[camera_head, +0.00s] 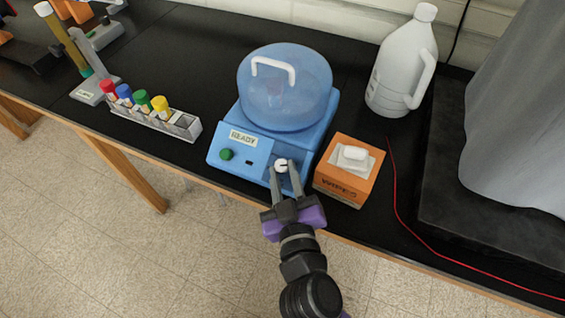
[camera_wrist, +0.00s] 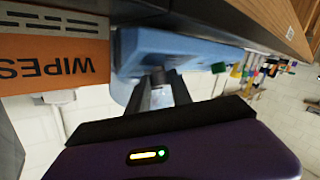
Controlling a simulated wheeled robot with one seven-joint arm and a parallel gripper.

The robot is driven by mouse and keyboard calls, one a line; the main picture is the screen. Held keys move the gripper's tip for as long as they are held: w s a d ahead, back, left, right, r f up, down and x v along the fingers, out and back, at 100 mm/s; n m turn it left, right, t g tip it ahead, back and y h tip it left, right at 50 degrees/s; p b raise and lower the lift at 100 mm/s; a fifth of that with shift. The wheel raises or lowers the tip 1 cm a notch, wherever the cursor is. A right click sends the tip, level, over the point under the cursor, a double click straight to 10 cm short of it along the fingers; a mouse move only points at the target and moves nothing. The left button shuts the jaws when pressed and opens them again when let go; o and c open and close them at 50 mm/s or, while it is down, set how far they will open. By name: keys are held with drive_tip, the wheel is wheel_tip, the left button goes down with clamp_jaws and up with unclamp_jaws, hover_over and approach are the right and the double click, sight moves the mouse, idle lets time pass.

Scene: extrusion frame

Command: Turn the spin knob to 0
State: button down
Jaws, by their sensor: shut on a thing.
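A blue centrifuge (camera_head: 243,150) with a clear domed lid and white handle stands on the black bench. Its front panel has a READY label, a green button (camera_head: 226,154) and a small white knob (camera_head: 281,164) at the right. My gripper (camera_head: 282,172) reaches in from the front, its two fingers shut on the knob from either side. I cannot read any number or mark on the knob.
An orange wipes box (camera_head: 347,172) stands close to the right of the centrifuge, near my fingers; it also shows in the wrist view (camera_wrist: 60,60). A rack of capped tubes (camera_head: 155,118) is at left, a white jug (camera_head: 402,65) behind right. A red cord (camera_head: 396,200) crosses the bench.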

drive_tip(key=shift+n+g+y+p, duration=0.4)
drive_tip(key=shift+n+y+p, duration=0.3)
drive_tip(key=shift+p, duration=0.55)
drive_tip(key=c, duration=1.1)
unclamp_jaws()
drive_tip(key=shift+c, duration=0.2)
drive_tip(key=shift+d, duration=0.1)
drive_tip(key=shift+s+d, duration=0.1)
drive_tip(key=shift+s, duration=0.2)
drive_tip(key=b+v, duration=0.2)
drive_tip(key=v, duration=0.5)
